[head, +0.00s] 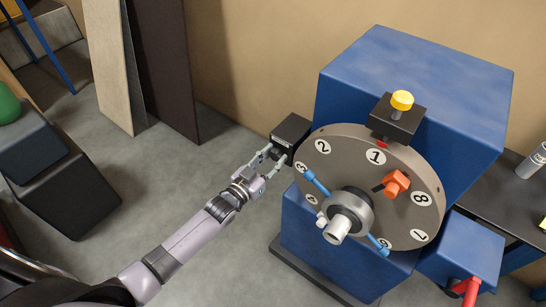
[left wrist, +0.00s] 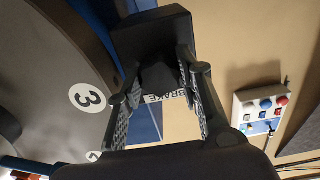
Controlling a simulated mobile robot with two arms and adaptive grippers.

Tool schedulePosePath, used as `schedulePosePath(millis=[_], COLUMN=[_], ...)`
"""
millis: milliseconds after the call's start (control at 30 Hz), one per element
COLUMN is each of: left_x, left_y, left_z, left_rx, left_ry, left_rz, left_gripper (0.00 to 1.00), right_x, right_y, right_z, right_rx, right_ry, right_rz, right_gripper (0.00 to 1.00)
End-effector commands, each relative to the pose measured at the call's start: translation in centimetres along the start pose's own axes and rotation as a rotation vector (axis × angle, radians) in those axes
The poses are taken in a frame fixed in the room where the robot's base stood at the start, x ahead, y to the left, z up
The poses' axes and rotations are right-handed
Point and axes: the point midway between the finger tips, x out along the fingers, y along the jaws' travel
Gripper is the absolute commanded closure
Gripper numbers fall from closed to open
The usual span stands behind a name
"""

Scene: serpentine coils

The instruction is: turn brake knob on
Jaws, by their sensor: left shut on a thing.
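The brake housing is a black box (head: 292,128) on the left side of a blue machine, beside the grey numbered disc. In the left wrist view, the dark brake knob (left wrist: 158,76) sticks out of this black box (left wrist: 152,34), with a partly hidden "BRAKE" label (left wrist: 160,98) behind it. My left gripper (head: 268,160) reaches the box from the lower left. In the left wrist view its fingers (left wrist: 161,80) are on both sides of the knob, shut on it. In the head view the knob is hidden by the gripper. My right gripper is out of view.
The numbered disc (head: 328,150) with a hub and blue crossbar (head: 316,182) stands close right of my left gripper. A yellow button (head: 402,99) and an orange clamp (head: 396,184) are further right. A switch panel (left wrist: 262,108) is on the wall.

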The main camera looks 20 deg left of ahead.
Motion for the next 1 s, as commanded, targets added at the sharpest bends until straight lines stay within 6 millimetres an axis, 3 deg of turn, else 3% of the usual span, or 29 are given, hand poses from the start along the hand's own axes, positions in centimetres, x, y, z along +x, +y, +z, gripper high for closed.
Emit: schedulePosePath(millis=[400, 1000], left_x=[-0.10, -0.11], left_y=[0.09, 0.03], left_z=[0.33, 0.35], left_rx=[0.230, 0.280], left_ry=[-0.007, -0.008], left_rz=[0.001, 0.001], left_gripper=[0.94, 0.94], right_x=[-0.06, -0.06], right_y=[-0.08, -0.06], right_z=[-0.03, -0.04], right_rx=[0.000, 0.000], right_ry=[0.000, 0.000], right_rz=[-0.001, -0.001], right_gripper=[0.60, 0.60])
